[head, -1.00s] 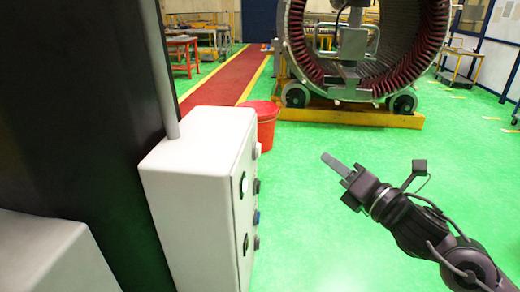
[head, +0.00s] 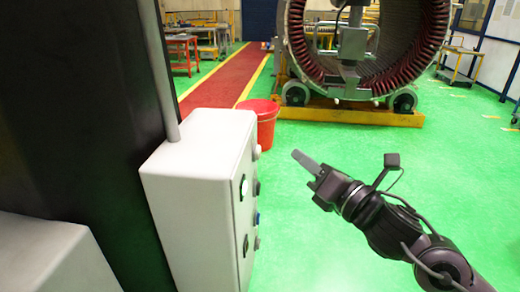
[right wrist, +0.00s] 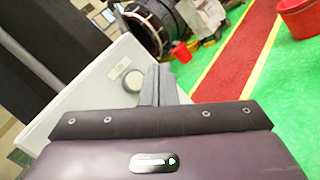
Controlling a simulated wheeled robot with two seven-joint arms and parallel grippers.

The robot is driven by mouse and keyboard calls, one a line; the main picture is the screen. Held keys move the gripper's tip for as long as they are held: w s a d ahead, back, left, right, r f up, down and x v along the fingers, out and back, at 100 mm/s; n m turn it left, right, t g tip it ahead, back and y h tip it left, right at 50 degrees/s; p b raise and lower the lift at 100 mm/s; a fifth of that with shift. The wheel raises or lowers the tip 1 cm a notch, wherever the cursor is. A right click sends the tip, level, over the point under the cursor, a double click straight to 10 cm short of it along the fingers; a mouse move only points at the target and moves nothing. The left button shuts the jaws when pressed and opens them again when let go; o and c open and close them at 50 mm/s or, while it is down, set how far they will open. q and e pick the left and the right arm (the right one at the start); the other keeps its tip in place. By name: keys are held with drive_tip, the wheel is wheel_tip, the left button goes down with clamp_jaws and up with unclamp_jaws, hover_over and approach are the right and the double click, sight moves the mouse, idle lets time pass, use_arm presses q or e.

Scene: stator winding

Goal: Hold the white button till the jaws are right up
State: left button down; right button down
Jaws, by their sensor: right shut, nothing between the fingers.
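A pale control box (head: 190,190) stands at the left in the head view, with a column of buttons down its right side. The white button (head: 257,152) is the top one. A round pale button (right wrist: 133,81) shows on the box face in the right wrist view, left of my fingertips. My right gripper (head: 300,158) is shut and empty, to the right of the white button and apart from it; its fingers also show in the right wrist view (right wrist: 158,82). Grey jaws-like machinery (head: 353,42) hangs inside the large stator ring (head: 425,50). My left gripper is not in view.
A red bucket (head: 264,125) stands on the green floor behind the box. A dark column (head: 75,110) fills the left side. Clear green floor (head: 340,150) lies between the box and the stator's yellow base (head: 350,114).

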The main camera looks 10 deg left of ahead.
sight(257, 153)
drive_tip(key=shift+a+b, duration=0.45)
drive_tip(key=shift+a, duration=1.8)
drive_tip(key=shift+a+b, duration=0.35)
drive_tip(key=shift+a, duration=0.1)
